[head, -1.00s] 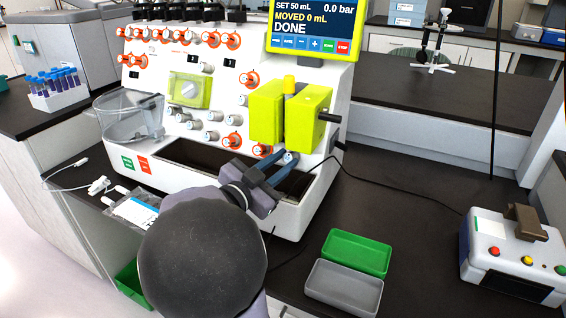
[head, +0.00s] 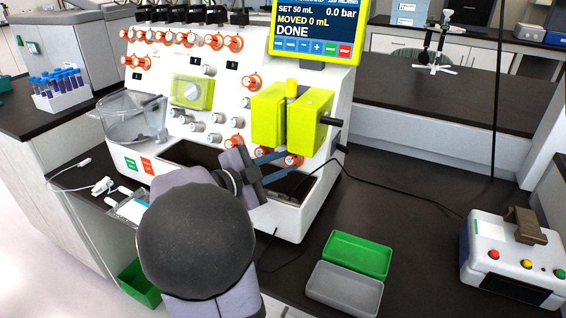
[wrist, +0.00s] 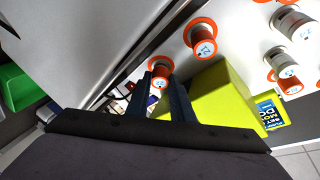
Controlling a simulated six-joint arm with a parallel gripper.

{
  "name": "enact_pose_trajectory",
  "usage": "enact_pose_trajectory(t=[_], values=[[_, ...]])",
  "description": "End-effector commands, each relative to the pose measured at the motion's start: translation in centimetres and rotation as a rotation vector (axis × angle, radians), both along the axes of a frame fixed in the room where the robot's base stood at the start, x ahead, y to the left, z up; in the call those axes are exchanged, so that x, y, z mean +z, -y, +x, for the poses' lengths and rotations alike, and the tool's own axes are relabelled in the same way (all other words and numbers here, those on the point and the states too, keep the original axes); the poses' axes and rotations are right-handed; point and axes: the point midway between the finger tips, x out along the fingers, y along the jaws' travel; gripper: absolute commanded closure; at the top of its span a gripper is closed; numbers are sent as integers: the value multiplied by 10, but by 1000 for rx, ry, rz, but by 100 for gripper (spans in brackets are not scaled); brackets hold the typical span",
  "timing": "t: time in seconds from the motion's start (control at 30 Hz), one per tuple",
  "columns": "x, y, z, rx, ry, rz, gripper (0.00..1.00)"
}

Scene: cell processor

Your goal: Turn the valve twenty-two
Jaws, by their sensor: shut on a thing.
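The valve between my fingers is a small knob with an orange collar (wrist: 160,68), low on the white machine's front panel. Its number is too small to read surely as twenty-two. It also shows in the head view (head: 295,160), below the yellow-green block. My gripper (wrist: 161,88) is shut on this knob, with one dark blue finger on each side. In the head view my gripper (head: 284,160) reaches the knob from the left, and my wrist hides part of the machine's lower front.
The yellow-green block (head: 308,122) overhangs close above the valve. Other orange-collared valves (head: 238,142) sit nearby on the panel. The open trough (head: 185,153) lies below. Green (head: 357,254) and grey (head: 344,288) trays stand on the bench at right. The screen (head: 314,30) reads DONE.

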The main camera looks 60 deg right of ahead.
Motion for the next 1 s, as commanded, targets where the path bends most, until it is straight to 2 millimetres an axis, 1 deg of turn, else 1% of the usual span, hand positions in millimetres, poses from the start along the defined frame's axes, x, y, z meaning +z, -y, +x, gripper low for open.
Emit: enact_pose_trajectory(t=[0.3,0.33,0.4,0.87,1.0], values=[[-1,0,0,0,1,1,100],[-1,0,0,0,1,1,74],[0,0,0,1,0,1,60],[3,1,1,4,-1,-6,60],[3,0,1,19,-37,-8,60]])
